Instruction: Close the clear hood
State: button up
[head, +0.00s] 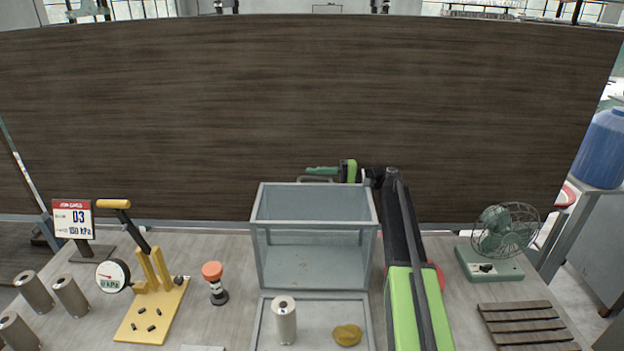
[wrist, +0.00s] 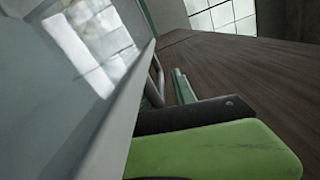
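The clear hood (head: 262,221) is a grey-framed box with see-through panels. It stands tipped up at the back of its flat framed base (head: 258,325). Its grey bar handle (head: 318,179) shows at the top back edge. My gripper (head: 313,170) reaches in from the right behind the hood's top edge, its green fingers beside the handle; whether they touch it I cannot tell. In the wrist view, a hood panel and frame edge (wrist: 118,110) fill the left, with the handle (wrist: 156,82) close to my fingertips (wrist: 182,86). The finger gap is not clear.
On the base are a metal cylinder (head: 284,322) and a yellow-brown lump (head: 347,335). A red-topped knob (head: 213,280) and a yellow toggle press (head: 152,312) stand left. A green fan (head: 500,238) and slatted rack (head: 527,325) stand right. A dark panel (head: 300,110) rises behind.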

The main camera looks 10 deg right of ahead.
jog(key=shift+a, duration=0.45)
jog(key=shift+w, duration=0.1)
grip_shut()
jog(key=shift+r, duration=0.1)
dwell(0.9)
